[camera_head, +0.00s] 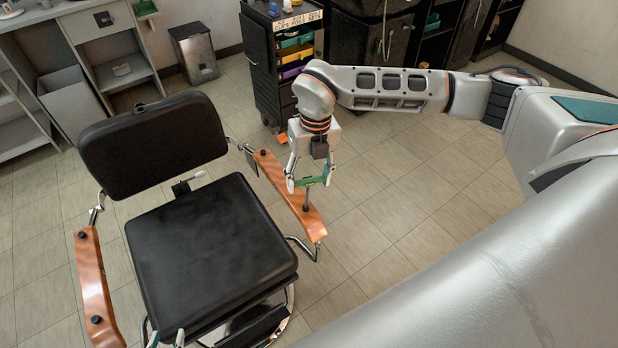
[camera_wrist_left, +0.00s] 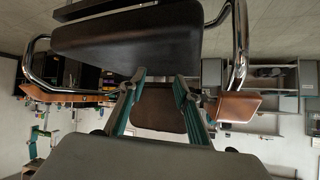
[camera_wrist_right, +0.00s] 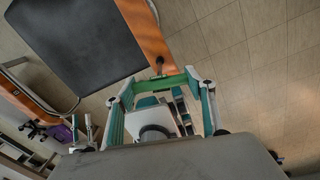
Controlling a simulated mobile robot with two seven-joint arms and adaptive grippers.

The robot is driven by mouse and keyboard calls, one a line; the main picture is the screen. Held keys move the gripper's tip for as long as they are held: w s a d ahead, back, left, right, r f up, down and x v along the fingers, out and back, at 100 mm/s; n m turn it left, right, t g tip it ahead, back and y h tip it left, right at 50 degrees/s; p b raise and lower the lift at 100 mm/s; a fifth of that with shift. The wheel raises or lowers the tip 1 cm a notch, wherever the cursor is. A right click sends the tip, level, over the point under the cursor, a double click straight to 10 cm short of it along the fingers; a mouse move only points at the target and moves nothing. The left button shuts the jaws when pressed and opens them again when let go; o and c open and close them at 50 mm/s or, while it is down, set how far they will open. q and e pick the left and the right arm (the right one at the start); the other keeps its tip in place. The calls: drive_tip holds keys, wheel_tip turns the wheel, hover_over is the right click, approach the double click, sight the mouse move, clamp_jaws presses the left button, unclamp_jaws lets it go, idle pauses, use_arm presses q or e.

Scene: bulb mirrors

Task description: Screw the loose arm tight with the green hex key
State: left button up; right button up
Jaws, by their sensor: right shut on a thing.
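The black chair's wooden arm on the right of the head view (camera_head: 285,190) has a dark bolt near its back end and my right gripper over its front end. My right gripper (camera_head: 309,183) is shut on the green hex key (camera_head: 316,181). The key's dark shaft points down to the arm's front end; I cannot tell whether its tip is seated. In the right wrist view the green key (camera_wrist_right: 173,82) spans the fingertips beside the wooden arm (camera_wrist_right: 146,28). My left gripper (camera_head: 166,339) is at the head view's bottom edge. Its fingers (camera_wrist_left: 160,78) are apart and empty.
The black chair seat (camera_head: 205,250) and backrest (camera_head: 152,142) lie left of the right gripper. The other wooden arm (camera_head: 92,285) has two dark bolts. A tool cart (camera_head: 262,70) stands behind, near a grey bin (camera_head: 194,52). The tiled floor right of the chair is clear.

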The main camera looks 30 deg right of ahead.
drive_tip(key=shift+r, duration=0.15)
drive_tip(key=shift+w+r+p, duration=0.15)
drive_tip(key=shift+r+p, duration=0.25)
drive_tip(key=shift+r, duration=0.05)
drive_tip(key=shift+c, duration=0.7)
drive_tip(key=shift+s+d+r, duration=0.1)
drive_tip(key=shift+s+r, duration=0.1)
drive_tip(key=shift+r, duration=0.2)
drive_tip(key=shift+p, duration=0.35)
drive_tip(key=shift+w+r, duration=0.1)
drive_tip(key=shift+r+p, duration=1.25)
drive_tip(key=shift+r, duration=0.5)
drive_tip(key=shift+d+r, duration=0.1)
drive_tip(key=shift+r, duration=1.3)
drive_tip(key=shift+d+r, duration=0.1)
drive_tip(key=shift+r, duration=2.75)
